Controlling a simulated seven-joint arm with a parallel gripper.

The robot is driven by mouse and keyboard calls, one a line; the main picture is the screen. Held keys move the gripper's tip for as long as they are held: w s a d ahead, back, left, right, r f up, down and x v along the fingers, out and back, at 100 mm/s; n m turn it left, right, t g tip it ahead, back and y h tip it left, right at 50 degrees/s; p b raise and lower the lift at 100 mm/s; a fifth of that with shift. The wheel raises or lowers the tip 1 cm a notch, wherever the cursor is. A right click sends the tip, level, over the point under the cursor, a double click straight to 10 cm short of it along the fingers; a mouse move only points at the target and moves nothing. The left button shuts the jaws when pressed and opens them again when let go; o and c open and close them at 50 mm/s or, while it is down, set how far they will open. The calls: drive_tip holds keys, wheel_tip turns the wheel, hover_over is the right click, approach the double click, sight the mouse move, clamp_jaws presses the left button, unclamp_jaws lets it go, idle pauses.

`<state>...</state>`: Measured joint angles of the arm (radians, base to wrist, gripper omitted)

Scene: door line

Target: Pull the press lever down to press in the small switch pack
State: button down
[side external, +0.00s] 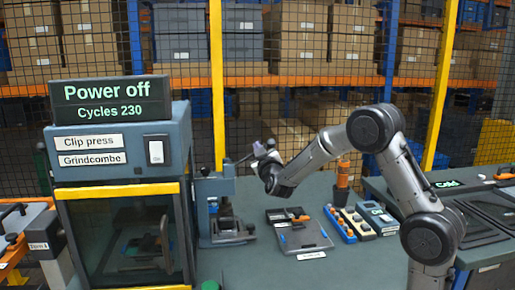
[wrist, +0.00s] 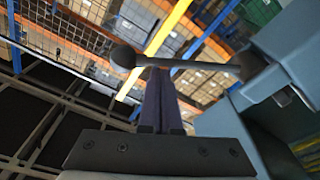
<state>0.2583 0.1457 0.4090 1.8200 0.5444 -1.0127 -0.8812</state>
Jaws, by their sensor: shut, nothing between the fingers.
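The small lever press (side external: 213,200) is a blue-grey stand on the bench, right of the clip press machine. Its lever (side external: 240,160) sticks out to the right and slightly up from the press head. In the wrist view the lever (wrist: 190,62) is a dark bar with a ball knob (wrist: 123,57) at its left end, running across the picture at my fingertips. My gripper (wrist: 159,75) is shut and empty, its fingertips at the bar; I cannot tell whether they touch. In the side view my gripper (side external: 258,149) is by the lever's outer end. I cannot make out the switch pack at the press base.
The clip press machine (side external: 120,185) with a "Power off" sign (side external: 110,102) stands left of the press. A dark tray (side external: 302,236), an orange-and-blue strip (side external: 340,224) and small boxes lie to the right. A mesh fence and shelves are behind.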

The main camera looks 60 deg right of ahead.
drive_tip(key=shift+s+d+f+m, duration=0.1)
drive_tip(key=shift+s+f+m, duration=0.05)
drive_tip(key=shift+f+m, duration=0.15)
wheel_tip(320, 180, down, 10)
drive_tip(key=s+d+m+g+h, duration=0.1)
drive_tip(key=m, duration=0.8)
drive_tip(key=shift+s, duration=0.2)
idle(1.8)
wheel_tip(320, 180, up, 6)
drive_tip(key=s+a+m+h, duration=0.1)
drive_tip(key=s+a, duration=0.4)
drive_tip(key=s, duration=0.1)
drive_tip(key=shift+s+a+f, duration=0.25)
drive_tip(key=shift+s+a, duration=0.1)
drive_tip(key=shift+a, duration=0.05)
